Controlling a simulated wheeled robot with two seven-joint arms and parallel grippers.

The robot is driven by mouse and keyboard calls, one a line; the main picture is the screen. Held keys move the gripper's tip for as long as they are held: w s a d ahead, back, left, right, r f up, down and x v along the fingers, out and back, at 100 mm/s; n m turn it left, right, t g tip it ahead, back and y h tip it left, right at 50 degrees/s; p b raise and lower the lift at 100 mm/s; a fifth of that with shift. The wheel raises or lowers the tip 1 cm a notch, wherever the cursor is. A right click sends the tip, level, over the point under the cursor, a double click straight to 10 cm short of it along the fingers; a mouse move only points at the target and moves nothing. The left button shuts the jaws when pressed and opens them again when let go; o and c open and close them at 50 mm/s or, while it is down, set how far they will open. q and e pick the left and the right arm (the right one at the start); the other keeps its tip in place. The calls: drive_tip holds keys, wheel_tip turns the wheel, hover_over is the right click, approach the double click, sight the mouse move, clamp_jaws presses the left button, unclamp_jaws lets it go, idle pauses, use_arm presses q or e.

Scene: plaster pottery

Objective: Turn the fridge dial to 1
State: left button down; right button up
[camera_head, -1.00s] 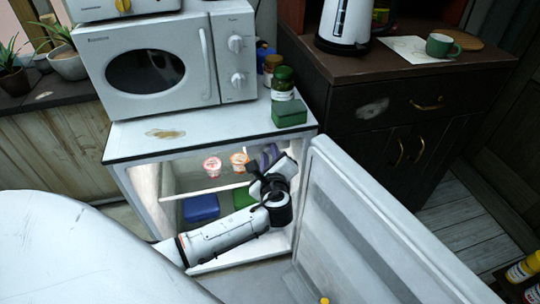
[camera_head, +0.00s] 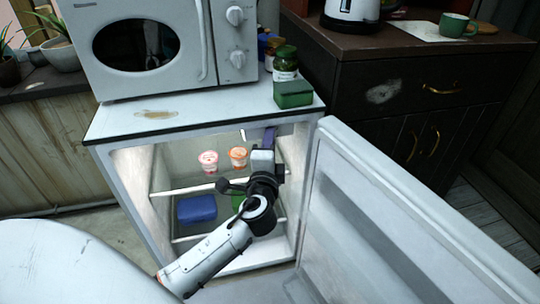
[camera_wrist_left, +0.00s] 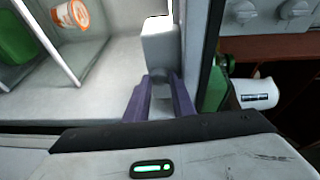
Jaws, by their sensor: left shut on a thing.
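The small fridge (camera_head: 130,185) stands open, with its door (camera_head: 400,225) swung out to the right. My left arm reaches into its upper right part. The left gripper (camera_head: 269,137) has purple fingers, which also show in the left wrist view (camera_wrist_left: 160,98). They are shut on the grey fridge dial (camera_wrist_left: 159,81), one on each side of it. The dial sits on a pale housing box (camera_wrist_left: 160,45) by the fridge's side wall. The dial's number marks cannot be read. In the head view the dial is hidden behind the gripper. My right gripper is out of view.
Two yogurt cups (camera_head: 208,161) stand on the upper shelf, left of my gripper. A blue container (camera_head: 196,208) and a partly hidden green one sit below. A microwave (camera_head: 150,50), a jar (camera_head: 285,63) and a green box (camera_head: 293,94) stand on top. The open door bounds the right side.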

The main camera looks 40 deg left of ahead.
use_arm(q)
drive_tip(key=n+b, duration=0.2)
drive_tip(key=b, duration=0.2)
drive_tip(key=n+t+b, duration=0.1)
drive_tip(key=n+b, duration=0.1)
drive_tip(key=b, duration=0.2)
drive_tip(key=shift+f+n+y, duration=0.2)
drive_tip(key=shift+n+y, duration=0.1)
drive_tip(key=shift+y, duration=0.1)
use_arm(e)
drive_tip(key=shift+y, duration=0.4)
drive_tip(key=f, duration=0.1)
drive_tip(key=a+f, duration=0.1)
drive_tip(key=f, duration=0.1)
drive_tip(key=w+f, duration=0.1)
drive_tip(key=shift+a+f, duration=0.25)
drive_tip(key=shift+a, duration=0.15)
